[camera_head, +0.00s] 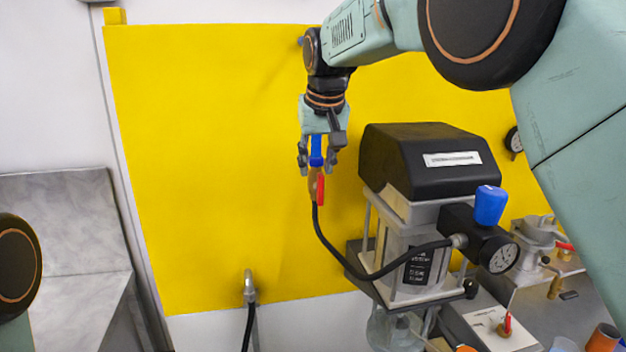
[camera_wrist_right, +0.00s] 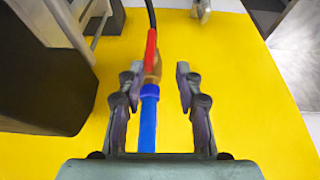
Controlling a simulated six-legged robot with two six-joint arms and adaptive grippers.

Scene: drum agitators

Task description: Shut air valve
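The air valve is a brass body (camera_head: 312,182) with a red lever (camera_head: 320,188), below a blue fitting (camera_head: 316,150). The lever points down, roughly along the black hose. In the right wrist view, the red lever (camera_wrist_right: 151,48), brass body (camera_wrist_right: 153,68) and blue pipe (camera_wrist_right: 149,120) line up. My right gripper (camera_head: 319,153) is at the blue fitting, just above the lever. In the wrist view its fingers (camera_wrist_right: 159,78) are spread, with the blue pipe between them, nearer the left finger and apart from the right one. My left gripper is out of view.
A black-topped agitator unit (camera_head: 430,160) with a blue knob (camera_head: 489,205) and gauge (camera_head: 503,257) stands right of the valve. The black hose (camera_head: 345,262) runs to it. A yellow panel (camera_head: 210,170) is behind. Another red-handled valve (camera_head: 506,325) sits low right.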

